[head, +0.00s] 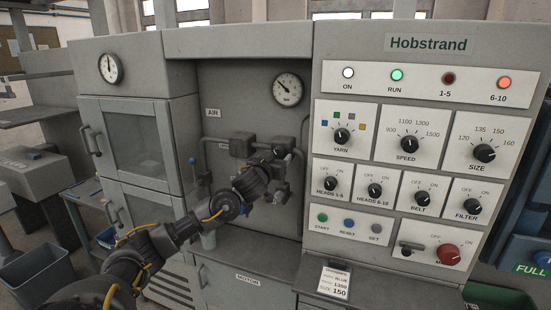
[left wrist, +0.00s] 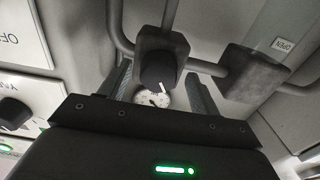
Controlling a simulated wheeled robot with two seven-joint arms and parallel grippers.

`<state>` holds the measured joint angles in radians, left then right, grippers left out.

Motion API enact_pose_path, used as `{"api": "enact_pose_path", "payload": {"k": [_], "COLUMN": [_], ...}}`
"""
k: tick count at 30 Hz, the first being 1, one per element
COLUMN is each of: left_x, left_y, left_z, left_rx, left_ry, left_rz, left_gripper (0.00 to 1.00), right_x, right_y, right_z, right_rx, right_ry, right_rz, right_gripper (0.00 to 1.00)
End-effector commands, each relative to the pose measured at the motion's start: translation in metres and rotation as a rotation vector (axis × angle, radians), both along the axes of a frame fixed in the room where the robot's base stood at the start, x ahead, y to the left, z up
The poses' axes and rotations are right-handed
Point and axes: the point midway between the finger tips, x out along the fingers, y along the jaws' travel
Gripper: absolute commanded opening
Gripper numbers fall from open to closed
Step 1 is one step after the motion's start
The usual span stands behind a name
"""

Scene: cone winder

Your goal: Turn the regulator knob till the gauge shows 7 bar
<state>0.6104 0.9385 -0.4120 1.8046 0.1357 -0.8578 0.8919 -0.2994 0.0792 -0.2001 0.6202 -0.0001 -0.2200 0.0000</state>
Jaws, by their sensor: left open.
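The round pressure gauge (head: 288,89) is on the grey back panel. Its needle points to the upper left; the figures are too small to read. A small white dial (left wrist: 152,99) also shows behind the knob in the left wrist view. The dark regulator knob (left wrist: 157,72) has a white mark and sits on a grey block (left wrist: 163,42) on the pipes.
Another block (left wrist: 250,72) on the pipe is close beside the knob, near an OPEN label. The control panel (head: 397,55) with knobs and lamps stands to the right. A cabinet (head: 132,80) with its own dial (head: 110,68) is to the left.

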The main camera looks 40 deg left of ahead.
Motion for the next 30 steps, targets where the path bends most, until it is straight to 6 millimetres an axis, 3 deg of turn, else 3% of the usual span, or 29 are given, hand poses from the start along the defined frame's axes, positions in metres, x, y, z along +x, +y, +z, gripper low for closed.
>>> {"api": "enact_pose_path", "payload": {"k": [1, 10, 20, 30], "left_x": [0.0, 0.0, 0.0, -0.001], "left_y": [0.0, 0.0, 0.0, 0.001], "left_z": [0.0, 0.0, -0.001, -0.003], "left_rx": [0.0, 0.0, 0.046, 0.276], "left_ry": [0.0, 0.0, 0.016, 0.096], "left_rz": [0.0, 0.0, 0.0, 0.001], "left_gripper": [0.59, 0.2, 0.19, 0.19], "right_x": [0.0, 0.0, -0.001, -0.001], "right_y": [-0.001, -0.002, -0.002, -0.002], "right_z": [0.0, 0.0, -0.003, -0.016], "right_rx": [-0.001, -0.002, -0.002, -0.002], "right_ry": [0.0, 0.001, 0.001, 0.001], "right_rz": [0.0, 0.001, 0.001, 0.001], "right_gripper": [0.36, 0.36, 0.36, 0.36]}}
